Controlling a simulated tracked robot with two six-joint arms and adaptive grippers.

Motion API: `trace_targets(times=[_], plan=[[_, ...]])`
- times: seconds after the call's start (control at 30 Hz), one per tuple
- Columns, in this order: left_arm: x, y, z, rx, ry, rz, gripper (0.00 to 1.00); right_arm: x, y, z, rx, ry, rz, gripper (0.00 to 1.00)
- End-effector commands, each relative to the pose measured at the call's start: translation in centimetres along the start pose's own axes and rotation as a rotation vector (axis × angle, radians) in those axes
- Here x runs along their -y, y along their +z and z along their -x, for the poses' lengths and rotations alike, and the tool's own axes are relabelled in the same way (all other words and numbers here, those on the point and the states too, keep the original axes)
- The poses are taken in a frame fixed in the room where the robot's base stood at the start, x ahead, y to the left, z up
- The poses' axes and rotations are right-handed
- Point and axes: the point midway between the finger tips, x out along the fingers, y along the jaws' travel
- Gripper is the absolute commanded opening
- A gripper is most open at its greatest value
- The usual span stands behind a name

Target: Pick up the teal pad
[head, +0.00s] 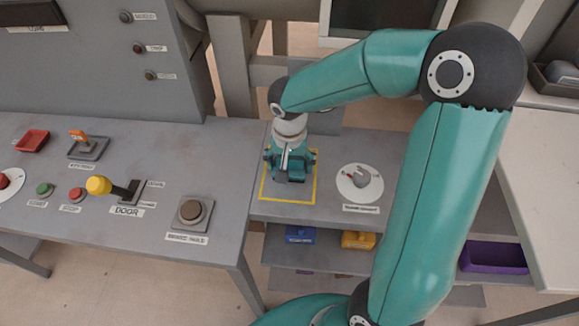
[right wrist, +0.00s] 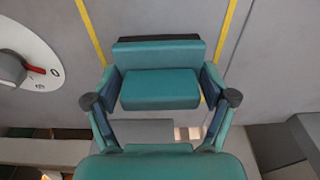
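The teal pad (right wrist: 160,90) is a stepped teal block with a dark far edge in the right wrist view. It is between the two fingers of my right gripper (right wrist: 160,80), which lie against its sides. In the head view my right gripper (head: 290,166) points down over the yellow-outlined square on the grey bench, closed around the pad. The gripper hides most of the pad there, and I cannot tell whether the pad touches the bench. My left gripper is not in view.
A white dial (head: 360,184) stands right of the yellow outline (head: 291,200). Blue (head: 300,235) and yellow (head: 358,240) bins and a purple tray (head: 493,257) are on shelves below.

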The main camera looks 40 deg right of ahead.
Motion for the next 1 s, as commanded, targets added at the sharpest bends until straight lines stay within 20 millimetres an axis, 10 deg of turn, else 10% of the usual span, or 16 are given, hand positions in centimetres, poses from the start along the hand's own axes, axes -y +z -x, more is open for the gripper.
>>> trace_targets(times=[0.57,1.0], plan=[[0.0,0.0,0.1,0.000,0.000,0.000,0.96,0.0,-0.3,1.6,-0.004,-0.001,-0.002,0.45],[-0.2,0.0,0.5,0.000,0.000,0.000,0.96,0.1,-1.5,11.8,-0.006,-0.006,-0.003,0.45]])
